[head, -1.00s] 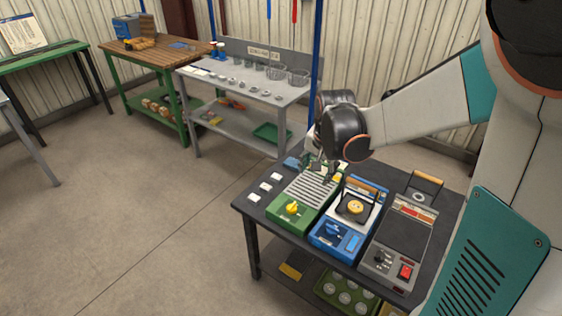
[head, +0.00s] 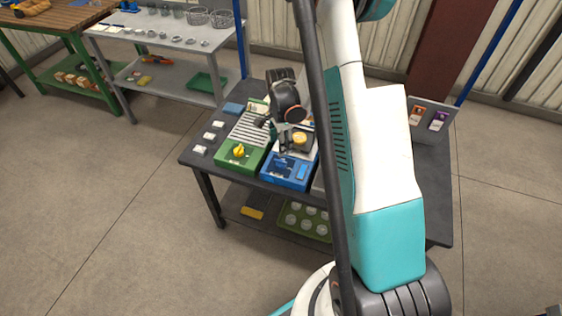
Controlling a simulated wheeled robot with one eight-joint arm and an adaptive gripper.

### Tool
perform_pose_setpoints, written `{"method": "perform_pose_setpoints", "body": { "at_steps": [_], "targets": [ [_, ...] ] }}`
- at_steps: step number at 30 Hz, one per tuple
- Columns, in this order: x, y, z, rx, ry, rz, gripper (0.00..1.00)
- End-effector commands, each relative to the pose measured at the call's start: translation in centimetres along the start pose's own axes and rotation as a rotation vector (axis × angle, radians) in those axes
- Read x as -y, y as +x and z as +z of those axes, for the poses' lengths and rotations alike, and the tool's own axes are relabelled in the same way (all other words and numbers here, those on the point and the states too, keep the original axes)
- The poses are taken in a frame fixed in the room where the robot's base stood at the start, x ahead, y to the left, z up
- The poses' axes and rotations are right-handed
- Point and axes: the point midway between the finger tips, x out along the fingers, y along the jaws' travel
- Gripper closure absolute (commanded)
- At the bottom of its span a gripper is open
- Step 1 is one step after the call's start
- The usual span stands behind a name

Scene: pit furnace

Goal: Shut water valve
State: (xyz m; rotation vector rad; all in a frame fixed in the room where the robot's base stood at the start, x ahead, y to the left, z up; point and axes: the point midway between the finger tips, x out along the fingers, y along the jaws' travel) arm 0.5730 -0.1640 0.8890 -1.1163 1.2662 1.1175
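A green unit (head: 232,163) with a grey slatted top and a yellow knob (head: 238,151) stands on the dark table (head: 197,164). A blue unit (head: 272,180) with a dark blue knob (head: 283,166) and a yellow round part (head: 299,138) stands to its right. I cannot tell which knob is the water valve. My gripper (head: 263,121) hangs over the back of these two units, apart from both front knobs. Its fingers are small and dark, so its opening is unclear. My arm hides most of the grey unit to the right.
Small white cards (head: 209,136) lie at the table's left edge. A green tray (head: 304,220) with round pieces is on the lower shelf. A grey bench (head: 160,45) and a wooden-topped bench (head: 62,18) stand behind left. The floor in front is open.

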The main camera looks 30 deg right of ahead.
Motion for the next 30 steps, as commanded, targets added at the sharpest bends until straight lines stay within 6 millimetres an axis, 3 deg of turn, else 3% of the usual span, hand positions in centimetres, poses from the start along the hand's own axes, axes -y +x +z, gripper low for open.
{"method": "perform_pose_setpoints", "body": {
  "at_steps": [9, 15, 29, 30],
  "targets": [
    [0.1, 6.6, 0.0, 0.0, -0.001, -0.001, 0.48],
    [0.1, 9.3, 0.0, 0.0, -0.002, -0.001, 0.48],
    [0.0, 10.4, 0.0, 0.0, -0.002, -0.001, 0.48],
    [0.0, 10.4, 0.0, 0.0, -0.002, -0.001, 0.52]
  ]
}}
